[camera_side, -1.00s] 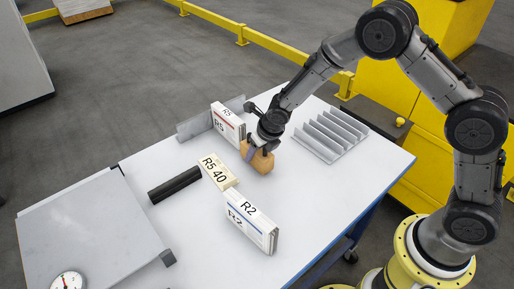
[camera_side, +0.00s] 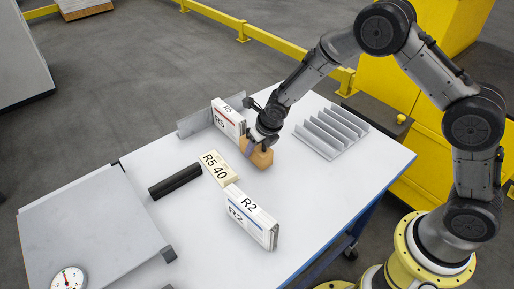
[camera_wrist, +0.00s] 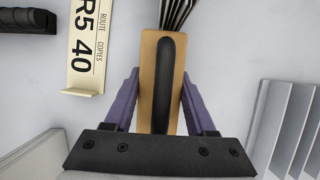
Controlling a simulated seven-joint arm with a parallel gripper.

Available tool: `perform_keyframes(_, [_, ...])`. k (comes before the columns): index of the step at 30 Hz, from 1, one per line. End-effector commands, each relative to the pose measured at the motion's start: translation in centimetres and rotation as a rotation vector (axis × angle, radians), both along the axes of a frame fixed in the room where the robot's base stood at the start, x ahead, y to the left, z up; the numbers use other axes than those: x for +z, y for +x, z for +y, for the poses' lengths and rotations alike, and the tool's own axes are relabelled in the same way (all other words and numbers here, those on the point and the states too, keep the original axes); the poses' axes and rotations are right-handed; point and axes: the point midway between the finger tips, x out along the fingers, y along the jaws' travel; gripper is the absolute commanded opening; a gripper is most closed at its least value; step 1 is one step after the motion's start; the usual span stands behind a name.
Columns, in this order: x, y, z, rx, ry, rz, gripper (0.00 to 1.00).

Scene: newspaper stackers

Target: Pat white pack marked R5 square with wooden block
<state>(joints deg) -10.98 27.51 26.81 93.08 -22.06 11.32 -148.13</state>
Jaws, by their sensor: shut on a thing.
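The white pack marked R5 (camera_side: 228,119) stands upright against a grey metal stop near the far edge of the table. My gripper (camera_side: 253,147) is shut on the wooden block (camera_side: 261,158), beside the right end of the pack. In the wrist view the block (camera_wrist: 151,52) fills the middle, with a dark grip strip along its top and the purple fingers of my gripper (camera_wrist: 160,104) on both sides. Dark layered edges show just beyond the block's far end. I cannot tell whether block and pack touch.
A cream card reading R5 40 (camera_side: 216,168) and a black bar (camera_side: 175,181) lie nearer the middle. A white pack marked R2 (camera_side: 252,218) stands in front. A grey slotted rack (camera_side: 330,133) is to the right. A grey platform (camera_side: 90,230) with a dial is at left.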

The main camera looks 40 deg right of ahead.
Motion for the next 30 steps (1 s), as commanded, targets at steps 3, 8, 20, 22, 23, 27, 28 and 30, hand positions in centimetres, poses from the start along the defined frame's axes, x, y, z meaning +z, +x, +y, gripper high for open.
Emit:
perform_keyframes(3, [0.1, 0.3, 0.0, -0.001, 0.000, -0.003, 0.00])
perform_keyframes(8, [0.1, 0.7, 0.0, -0.002, 0.001, -0.004, 0.00])
perform_keyframes(20, [0.1, 1.4, 0.0, -0.001, 0.001, -0.004, 0.00])
perform_keyframes(22, [0.1, 1.5, 0.0, -0.001, 0.001, -0.004, 0.00])
perform_keyframes(23, [0.1, 1.5, 0.0, -0.001, 0.001, -0.004, 0.00])
perform_keyframes(27, [0.1, 1.8, 0.0, -0.001, 0.001, -0.003, 0.00])
perform_keyframes(28, [0.1, 1.8, 0.0, -0.001, 0.001, -0.003, 0.00])
perform_keyframes(30, [0.1, 1.9, 0.0, -0.001, 0.001, -0.003, 0.00])
